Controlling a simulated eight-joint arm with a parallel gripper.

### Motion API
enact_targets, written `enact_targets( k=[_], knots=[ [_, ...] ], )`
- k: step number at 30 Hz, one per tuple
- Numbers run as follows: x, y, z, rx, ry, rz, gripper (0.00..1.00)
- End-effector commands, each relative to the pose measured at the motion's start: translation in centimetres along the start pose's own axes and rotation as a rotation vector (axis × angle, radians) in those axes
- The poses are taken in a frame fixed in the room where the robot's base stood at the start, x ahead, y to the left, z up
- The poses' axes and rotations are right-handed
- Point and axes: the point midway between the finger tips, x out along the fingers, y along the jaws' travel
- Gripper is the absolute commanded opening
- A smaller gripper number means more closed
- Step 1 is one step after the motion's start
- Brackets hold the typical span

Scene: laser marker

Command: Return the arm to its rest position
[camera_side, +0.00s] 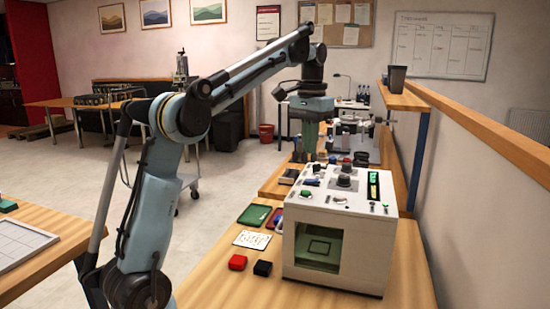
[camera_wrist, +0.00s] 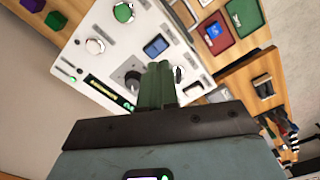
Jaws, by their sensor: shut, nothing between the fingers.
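My arm reaches over the workbench from the left in the side view. My gripper (camera_side: 309,138) points down, above and behind the white laser marker (camera_side: 372,245), apart from it. In the wrist view the green fingers of my gripper (camera_wrist: 160,72) are together with nothing between them. Behind them shows the top panel of the laser marker (camera_wrist: 108,60), with a green button, knobs and a lit display. The marker's front window (camera_side: 319,247) is closed, with a dark square outline visible inside.
A shelf with a dark cup (camera_side: 397,78) runs along the right wall. Other instruments stand farther back on the bench.

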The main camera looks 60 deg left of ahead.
Motion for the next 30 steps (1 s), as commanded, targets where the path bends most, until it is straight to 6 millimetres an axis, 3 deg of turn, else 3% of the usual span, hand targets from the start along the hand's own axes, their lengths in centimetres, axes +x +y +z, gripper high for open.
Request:
enact_targets(
  k=[13, 20, 30],
  knots=[
    [0.1, 0.9, 0.4, 0.012, 0.025, -0.003, 0.0],
    [1.6, 5.0, 2.6, 0.065, 0.16, -0.01, 0.0],
    [6.8, 10.4, 8.2, 0.144, 0.385, 0.017, 0.0]
  ],
)
